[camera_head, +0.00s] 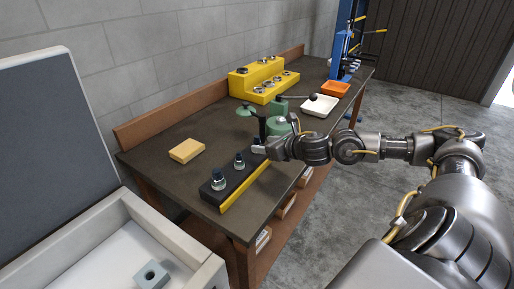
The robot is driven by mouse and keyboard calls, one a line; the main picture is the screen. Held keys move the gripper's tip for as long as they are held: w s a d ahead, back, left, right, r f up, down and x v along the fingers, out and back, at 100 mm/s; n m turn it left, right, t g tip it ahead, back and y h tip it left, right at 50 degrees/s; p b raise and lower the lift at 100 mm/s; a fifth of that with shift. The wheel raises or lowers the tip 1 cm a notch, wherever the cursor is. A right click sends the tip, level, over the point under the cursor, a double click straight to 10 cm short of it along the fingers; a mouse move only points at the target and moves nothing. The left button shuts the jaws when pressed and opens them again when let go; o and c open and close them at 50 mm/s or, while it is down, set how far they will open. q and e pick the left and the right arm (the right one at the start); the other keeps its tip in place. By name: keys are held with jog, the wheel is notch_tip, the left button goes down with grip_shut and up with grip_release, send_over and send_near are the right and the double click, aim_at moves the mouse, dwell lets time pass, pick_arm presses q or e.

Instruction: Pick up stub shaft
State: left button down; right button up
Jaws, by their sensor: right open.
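My right gripper (260,147) reaches in from the right over the workbench. It is small in the picture, at the far end of a dark block (230,190) with a yellow front edge. Metal parts stand upright in this block: one near its left end (218,180) and one near its middle (239,160). I cannot tell for sure which part is the stub shaft. The gripper is open, and its fingertips are close to the block's right end; contact cannot be told. My left gripper is not in view.
A green fixture (277,126) stands just behind the right gripper. A yellow stepped rack (243,83), a white tray (318,107) and an orange tray (336,89) are farther back. A tan block (187,150) lies left. An open case (179,239) fills the lower left.

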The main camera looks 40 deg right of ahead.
aim_at(260, 143)
jog(key=shift+w+f, duration=0.1)
jog(key=shift+w, duration=0.3)
jog(key=p+x, duration=0.2)
jog(key=x, duration=0.1)
jog(key=shift+w+f, duration=0.15)
jog(key=shift+w, duration=0.1)
jog(key=shift+w+f, duration=0.25)
jog(key=shift+w, duration=0.05)
grip_shut()
